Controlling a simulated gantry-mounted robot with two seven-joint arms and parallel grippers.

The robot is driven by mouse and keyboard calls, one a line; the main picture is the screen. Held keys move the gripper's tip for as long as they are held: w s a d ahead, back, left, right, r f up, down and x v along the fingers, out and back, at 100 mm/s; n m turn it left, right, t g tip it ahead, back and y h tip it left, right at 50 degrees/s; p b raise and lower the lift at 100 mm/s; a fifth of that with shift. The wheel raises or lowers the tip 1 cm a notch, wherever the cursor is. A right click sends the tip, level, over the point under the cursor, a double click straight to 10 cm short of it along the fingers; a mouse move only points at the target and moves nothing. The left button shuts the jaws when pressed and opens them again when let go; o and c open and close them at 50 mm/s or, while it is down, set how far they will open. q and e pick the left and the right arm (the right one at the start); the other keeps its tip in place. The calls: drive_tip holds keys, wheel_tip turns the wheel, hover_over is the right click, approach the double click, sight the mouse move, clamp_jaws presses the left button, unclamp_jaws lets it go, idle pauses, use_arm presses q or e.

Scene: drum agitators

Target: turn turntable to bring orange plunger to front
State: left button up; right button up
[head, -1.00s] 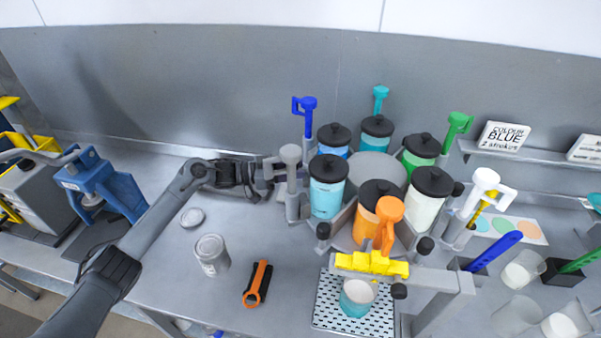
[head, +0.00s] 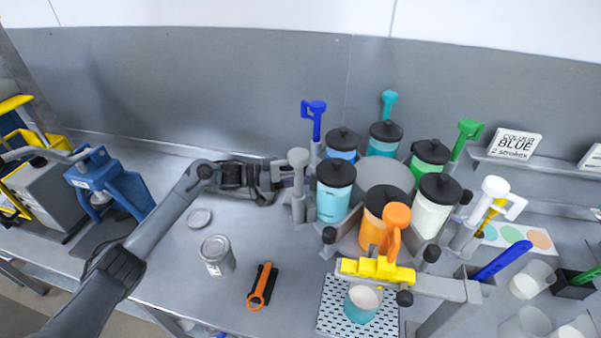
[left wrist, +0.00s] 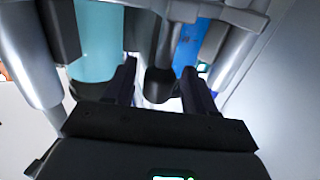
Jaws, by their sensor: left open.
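The turntable (head: 384,175) carries several black-lidded canisters in a ring, each with a coloured plunger on its outer side. The orange plunger (head: 396,222) stands at the front by the orange canister (head: 371,233), just behind the yellow block (head: 376,269). My left gripper (head: 284,174) is open at the turntable's left side, by the grey plunger (head: 298,160) near the light-blue canister (head: 333,205). In the left wrist view, a dark rounded knob (left wrist: 158,86) lies between its two open fingers; contact cannot be told. My right gripper is out of view.
A perforated tray (head: 333,310) with a cup (head: 362,302) sits under the yellow block. Black knobs (head: 329,235) stick out around the turntable. Beakers and paddles crowd the right.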

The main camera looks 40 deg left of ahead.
use_arm(q)
drive_tip(key=v, duration=1)
drive_tip(key=shift+b, duration=0.4)
drive_tip(key=shift+s+a, duration=0.1)
drive_tip(key=shift+a, duration=0.05)
